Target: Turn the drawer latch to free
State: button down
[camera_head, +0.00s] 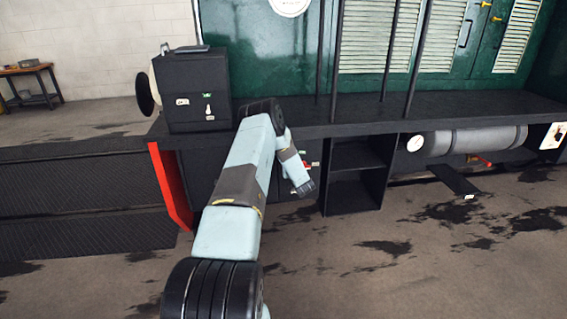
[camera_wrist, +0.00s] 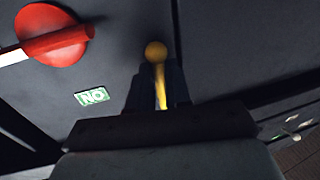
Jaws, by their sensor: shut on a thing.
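In the wrist view, a yellow lever with a round knob (camera_wrist: 156,50) stands against a dark panel (camera_wrist: 110,50). It looks like the latch handle. My gripper (camera_wrist: 158,84) is shut on this yellow lever, with a dark finger on each side of its stem and the knob beyond the fingertips. In the head view my arm reaches to the front of the dark cabinet under the shelf, and the lever cannot be made out there.
A red disc (camera_wrist: 66,48) with a pale-and-red bar sits left of the lever, above a green label (camera_wrist: 91,96). In the head view, an open cubby (camera_head: 352,180) stands right of my wrist, a black box (camera_head: 193,92) sits on the shelf, and a grey cylinder (camera_head: 470,141) hangs farther right.

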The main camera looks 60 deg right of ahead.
jog(key=shift+a+f, duration=0.2)
jog(key=shift+f, duration=0.5)
jog(key=c, duration=1.3)
grip_release()
jog(key=shift+d+f, duration=0.15)
jog(key=shift+o, duration=0.9)
jog(key=shift+s+d+r, duration=0.1)
jog(key=shift+r, duration=0.15)
jog(key=v, duration=1.3)
jog(key=shift+s+a, duration=0.25)
jog(key=shift+a, duration=0.05)
jog(key=shift+c, duration=0.4)
